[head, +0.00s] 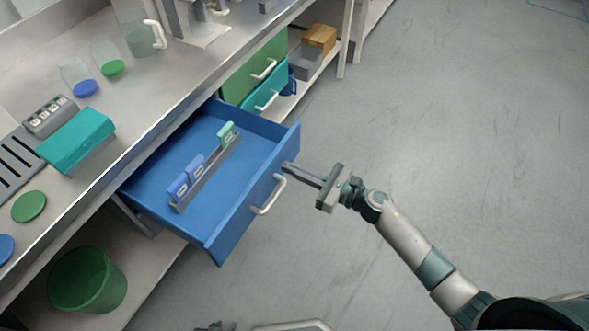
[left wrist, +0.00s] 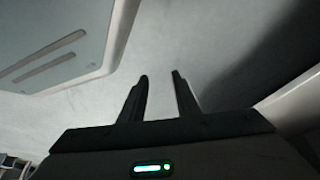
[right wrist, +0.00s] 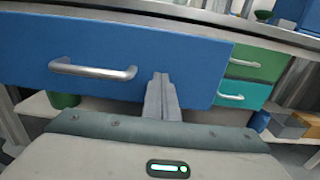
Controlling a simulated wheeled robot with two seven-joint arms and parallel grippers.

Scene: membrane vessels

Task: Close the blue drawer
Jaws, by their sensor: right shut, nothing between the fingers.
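The blue drawer (head: 243,218) is pulled out from under the bench in the head view. A rack with several blue and green pieces lies inside it. Its pale handle (head: 268,195) is on the front panel; the front also fills the right wrist view (right wrist: 110,65). My right gripper (head: 287,167) is shut and empty, its fingertips at the drawer front beside the handle. In the right wrist view the fingertips (right wrist: 160,77) lie right of the handle; contact cannot be told. My left gripper (left wrist: 160,77) is open and empty in its wrist view, away from the drawer.
A green drawer (head: 254,72) and a teal drawer (head: 267,92) sit shut beyond the blue one. A green bin (head: 88,283) stands on the lower shelf. Glassware and a teal box (head: 76,140) are on the bench. The floor at right is clear.

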